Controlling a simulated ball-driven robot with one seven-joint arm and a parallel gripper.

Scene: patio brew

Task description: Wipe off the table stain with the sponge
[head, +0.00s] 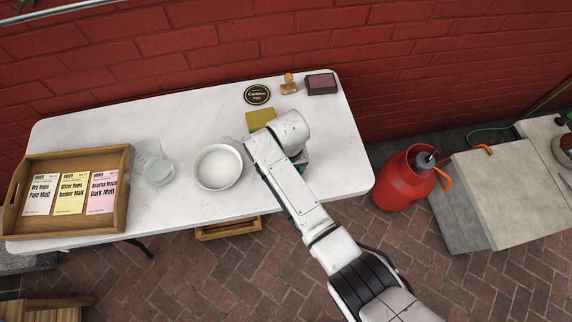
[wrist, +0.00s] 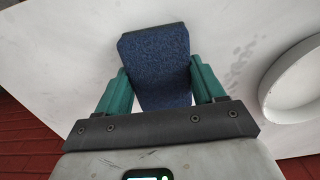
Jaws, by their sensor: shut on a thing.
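My gripper (wrist: 160,92) has its teal fingers shut on a dark blue, rough-textured block that looks like the sponge (wrist: 155,60). The sponge lies over the white table, with a finger on each side. In the head view my arm covers most of the gripper, and only a bit of teal shows beside the arm. Faint grey smudges, the table stain (wrist: 238,68), show right of the sponge in the wrist view, between it and the bowl. The sponge and the smudges are apart there. I cannot tell whether the sponge touches the tabletop.
A white bowl (head: 218,185), a clear glass jug (head: 157,170) and a wooden tray (head: 122,190) of malt packets stand left. A yellow block (head: 259,119), a round black coaster (head: 257,95), a wooden stamp (head: 289,85) and a dark box (head: 321,84) lie toward the wall.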

